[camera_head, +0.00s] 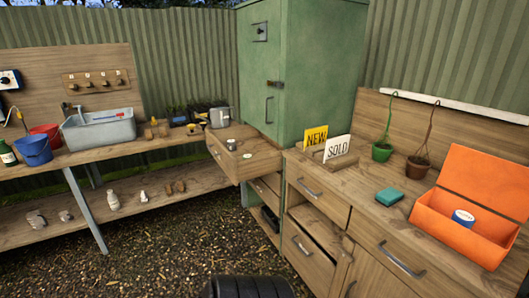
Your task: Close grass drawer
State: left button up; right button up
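I see no label showing which drawer is the grass one. Neither of my grippers is in view.
The green cabinet (315,75) stands behind the open drawer. A left bench (150,140) carries a sink and buckets.

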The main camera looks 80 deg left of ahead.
aim_at(267, 158)
jog(key=u, duration=3)
